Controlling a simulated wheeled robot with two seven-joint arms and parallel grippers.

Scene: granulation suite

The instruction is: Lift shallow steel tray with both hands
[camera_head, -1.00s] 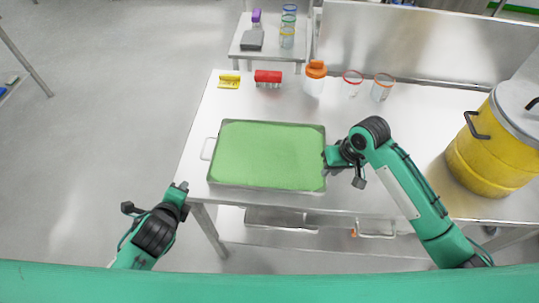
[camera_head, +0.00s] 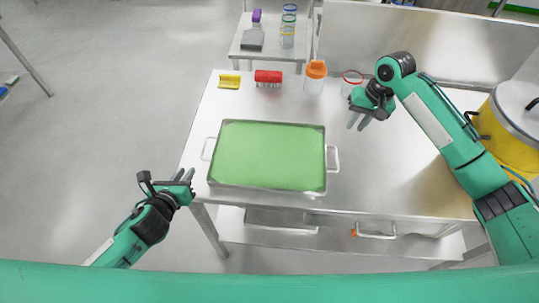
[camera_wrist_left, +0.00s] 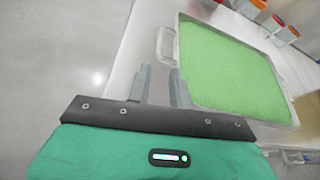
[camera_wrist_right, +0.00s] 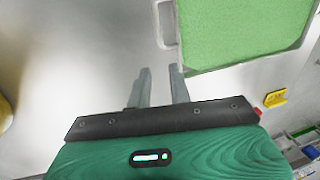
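The shallow steel tray (camera_head: 265,189) lies flat on the steel table, with a green surface inside it. Its left handle (camera_head: 208,148) and right handle (camera_head: 333,158) both stick out clear. My left gripper (camera_head: 189,176) is open and empty, just off the table's left edge, below the left handle. In the left wrist view the left handle (camera_wrist_left: 166,46) is ahead of the open fingers (camera_wrist_left: 160,77). My right gripper (camera_head: 358,126) is open and empty above the table, up and right of the right handle. The right wrist view also shows the right handle (camera_wrist_right: 166,24) ahead of the fingers (camera_wrist_right: 161,75).
A yellow drum (camera_head: 507,140) is at the right. The table right of the tray is mostly clear.

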